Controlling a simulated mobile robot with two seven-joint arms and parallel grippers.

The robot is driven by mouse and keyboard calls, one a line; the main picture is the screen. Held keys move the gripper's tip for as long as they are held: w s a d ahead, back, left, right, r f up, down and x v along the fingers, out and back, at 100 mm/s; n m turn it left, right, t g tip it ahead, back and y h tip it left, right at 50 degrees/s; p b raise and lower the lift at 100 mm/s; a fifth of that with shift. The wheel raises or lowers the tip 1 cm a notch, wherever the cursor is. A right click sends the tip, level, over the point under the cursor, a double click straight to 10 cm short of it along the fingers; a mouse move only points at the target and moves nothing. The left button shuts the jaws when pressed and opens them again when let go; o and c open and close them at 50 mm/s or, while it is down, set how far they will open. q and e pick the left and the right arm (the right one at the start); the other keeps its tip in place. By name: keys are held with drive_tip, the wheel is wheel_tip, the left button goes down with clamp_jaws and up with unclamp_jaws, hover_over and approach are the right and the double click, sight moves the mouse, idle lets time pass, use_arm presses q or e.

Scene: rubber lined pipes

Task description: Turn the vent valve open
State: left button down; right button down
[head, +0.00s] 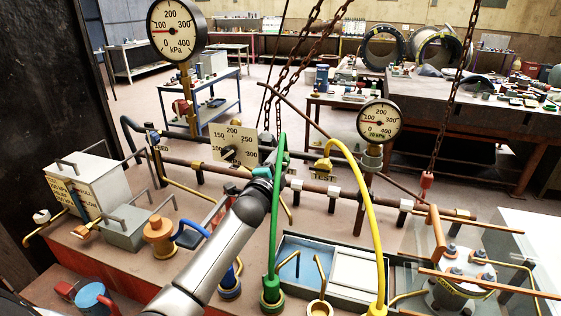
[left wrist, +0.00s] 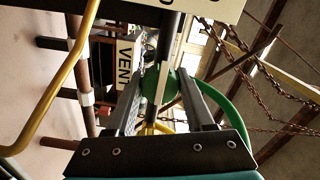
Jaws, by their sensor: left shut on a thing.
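My left gripper (head: 268,168) reaches from the lower left to the pipe run at the middle of the bench. In the left wrist view its two dark fingers (left wrist: 162,88) stand on either side of a green valve handle with a pale stripe (left wrist: 160,84) and are shut on it. A plate lettered VENT (left wrist: 125,66) hangs just left of the handle. In the head view the gripper and arm hide the vent valve, so its angle cannot be told there. My right gripper is not in view.
A green hose (head: 275,225) arches close beside my left gripper. A scale plate (head: 233,146) stands behind the gripper. Gauges (head: 177,30) (head: 380,121) stand on posts, and chains (head: 290,60) hang behind.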

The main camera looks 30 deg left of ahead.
use_arm(q)
drive_tip(key=shift+c, duration=1.4)
unclamp_jaws()
drive_tip(key=shift+s, duration=0.15)
drive_tip(key=v, duration=1.5)
drive_tip(key=shift+f, duration=0.1)
